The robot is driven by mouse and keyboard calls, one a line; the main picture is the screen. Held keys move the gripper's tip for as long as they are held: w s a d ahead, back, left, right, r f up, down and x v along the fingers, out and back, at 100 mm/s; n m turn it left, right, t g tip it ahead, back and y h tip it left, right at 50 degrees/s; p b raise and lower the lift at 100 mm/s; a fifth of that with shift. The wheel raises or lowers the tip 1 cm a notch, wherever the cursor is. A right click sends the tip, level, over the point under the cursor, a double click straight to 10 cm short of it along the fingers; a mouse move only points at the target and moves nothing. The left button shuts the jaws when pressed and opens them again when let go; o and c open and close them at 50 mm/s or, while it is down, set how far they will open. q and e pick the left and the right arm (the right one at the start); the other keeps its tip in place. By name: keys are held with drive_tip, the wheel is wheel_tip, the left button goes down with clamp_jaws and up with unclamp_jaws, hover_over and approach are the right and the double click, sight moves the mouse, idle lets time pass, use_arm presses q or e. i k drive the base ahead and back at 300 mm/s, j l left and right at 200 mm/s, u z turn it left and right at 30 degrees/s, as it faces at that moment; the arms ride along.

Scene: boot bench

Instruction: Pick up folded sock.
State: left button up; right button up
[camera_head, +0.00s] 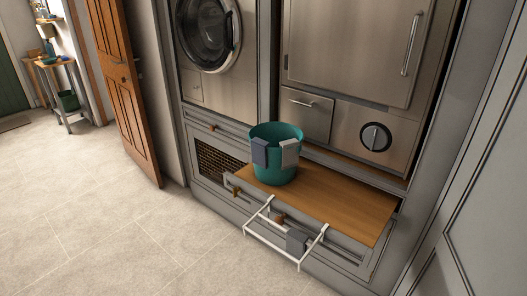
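A green bucket (277,157) stands upright on a wooden pull-out shelf (345,202). A dark grey folded cloth (260,152) hangs over the left part of its rim, and a light grey folded cloth (290,153) hangs over the right part. I cannot tell which of these is a folded sock. The inside bottom of the bucket is hidden. Neither of my grippers is in view.
A front-loading washer (207,32) and a steel appliance with a dial (376,137) stand behind the shelf. A wooden door (120,80) stands open at the left. A grey panel (478,205) bounds the right side. The tiled floor (110,230) is clear.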

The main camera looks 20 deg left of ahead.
sight(259, 147)
drive_tip(key=i+j+z, duration=0.1)
drive_tip(key=j, duration=0.3)
drive_tip(key=i+j+z, duration=0.15)
drive_tip(key=j, duration=0.25)
drive_tip(key=i+j+z, duration=0.1)
drive_tip(key=j, duration=0.35)
drive_tip(key=i+j+z, duration=0.15)
drive_tip(key=j, duration=0.3)
drive_tip(key=i+j+z, duration=0.1)
drive_tip(key=j, duration=0.35)
